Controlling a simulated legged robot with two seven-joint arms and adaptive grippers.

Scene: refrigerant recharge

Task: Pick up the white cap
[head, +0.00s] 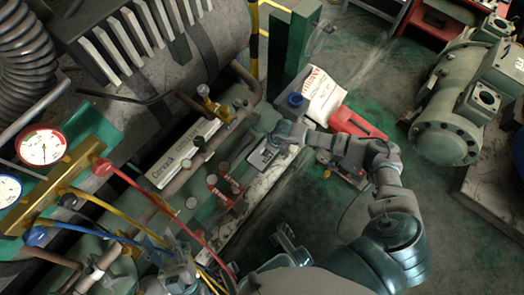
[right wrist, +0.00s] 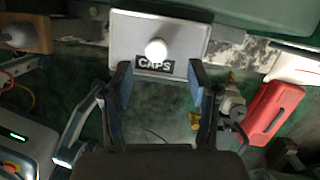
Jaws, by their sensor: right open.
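The white cap (right wrist: 156,49) is a small round piece on a grey tray marked CAPS (right wrist: 189,28) in the right wrist view. My right gripper (right wrist: 160,76) is open. Its two fingers are spread either side of the CAPS label, with the cap between their lines and a little beyond the tips; nothing is between the fingers. In the head view the right gripper (head: 283,138) is at the tray (head: 259,160), and I cannot make out the cap there. My left gripper (head: 178,266) is low in the head view, near the hoses; its fingers are unclear.
A gauge manifold (head: 65,180) with red, yellow and blue hoses is at the left. A red case (head: 352,122) and a white bag (head: 325,95) are beyond the tray. Pipes and valves (head: 225,185) run beside it. Green floor (head: 470,225) is open at the right.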

